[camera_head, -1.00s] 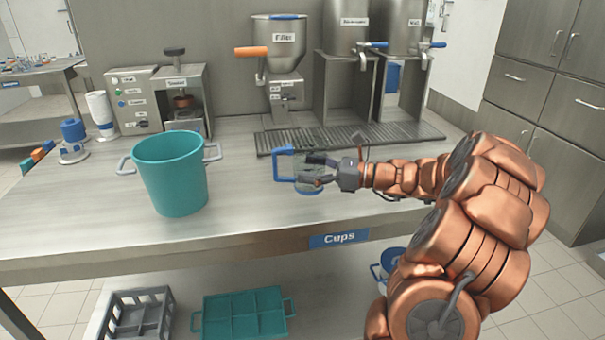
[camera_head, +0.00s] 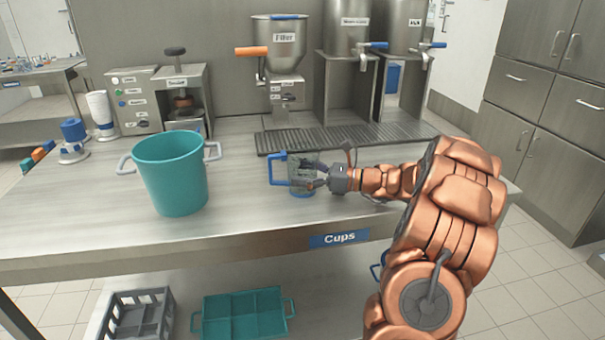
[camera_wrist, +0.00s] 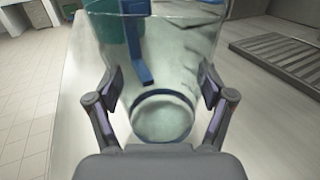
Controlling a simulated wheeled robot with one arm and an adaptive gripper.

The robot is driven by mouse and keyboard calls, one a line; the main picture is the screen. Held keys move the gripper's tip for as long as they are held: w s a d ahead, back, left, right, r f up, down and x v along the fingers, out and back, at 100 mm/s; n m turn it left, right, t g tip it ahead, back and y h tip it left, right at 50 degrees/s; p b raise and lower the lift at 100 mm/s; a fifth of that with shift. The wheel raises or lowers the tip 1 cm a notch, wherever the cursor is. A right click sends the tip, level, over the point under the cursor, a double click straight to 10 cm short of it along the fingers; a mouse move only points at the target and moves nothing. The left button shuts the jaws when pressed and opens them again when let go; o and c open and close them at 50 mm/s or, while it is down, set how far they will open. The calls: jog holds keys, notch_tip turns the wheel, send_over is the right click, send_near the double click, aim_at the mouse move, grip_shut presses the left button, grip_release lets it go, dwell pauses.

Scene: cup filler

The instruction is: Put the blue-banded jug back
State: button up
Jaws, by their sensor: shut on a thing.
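The blue-banded jug (camera_head: 302,177) is clear, with a blue handle on its left side and a blue base. It is upright at the table's middle, at or just above the steel top; I cannot tell whether it touches. My gripper (camera_head: 316,176) comes from the right and is shut on the jug. In the wrist view the jug (camera_wrist: 165,60) fills the middle, with the two fingers of my gripper (camera_wrist: 162,90) against its sides. The handle shows through the clear wall.
A large teal pot (camera_head: 172,180) stands left of the jug on the steel table (camera_head: 240,215). A drip grate (camera_head: 345,137) lies behind, before the filler (camera_head: 278,50) and two tanks. Below are a grey crate (camera_head: 140,318) and a teal tray (camera_head: 243,312).

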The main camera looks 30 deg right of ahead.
jog(key=shift+f, duration=0.15)
jog(key=o, duration=1.6)
jog(key=shift+o, duration=0.2)
jog(key=shift+s+d, duration=0.1)
jog(key=shift+d, duration=0.05)
jog(key=v, duration=1.1)
jog(key=shift+s+d, duration=0.1)
jog(key=shift+s, duration=0.05)
jog(key=shift+s+d, duration=0.1)
jog(key=shift+s, duration=0.05)
